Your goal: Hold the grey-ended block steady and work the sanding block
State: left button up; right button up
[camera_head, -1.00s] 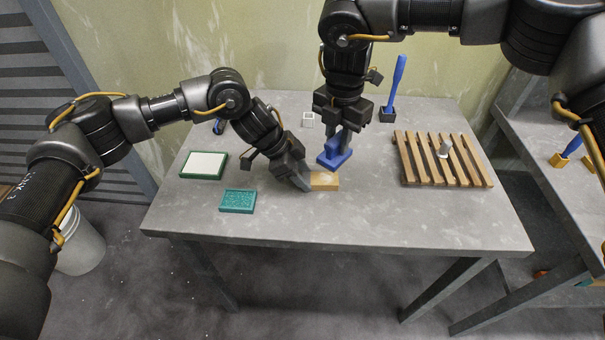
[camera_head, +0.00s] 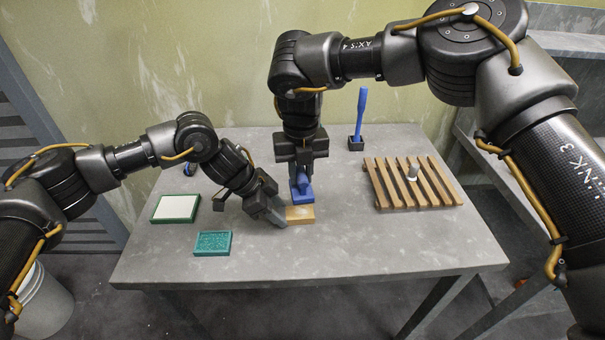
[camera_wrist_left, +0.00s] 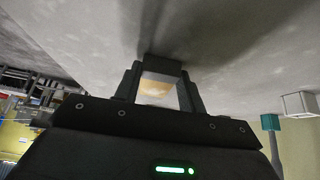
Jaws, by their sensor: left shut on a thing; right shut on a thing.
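The grey-ended block (camera_head: 300,214) is light wood and lies flat on the table. My left gripper (camera_head: 277,214) is shut on its left end; in the left wrist view the block (camera_wrist_left: 157,90) sits between the two fingers. The grey end is hidden or not clear. The blue sanding block (camera_head: 301,188) is in my right gripper (camera_head: 301,168), which points straight down and is shut on its upper part. It shows at the far edge of the wooden block; whether the two touch, I cannot tell.
A green-framed white pad (camera_head: 175,208) and a teal block (camera_head: 212,243) lie at the left. A blue-handled tool (camera_head: 360,112) stands in a dark holder at the back. The front table is clear.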

aim_at(302, 195)
jog(key=shift+f, duration=1.7)
jog(key=shift+f, duration=0.8)
jog(key=shift+r, duration=0.1)
jog(key=shift+s, duration=1.05)
jog(key=shift+w+f, duration=0.2)
jog(key=shift+w, duration=0.85)
jog(key=shift+s, duration=0.1)
jog(key=shift+s+d+r, duration=0.1)
jog(key=shift+s+d, duration=0.05)
jog(key=shift+s, duration=0.75)
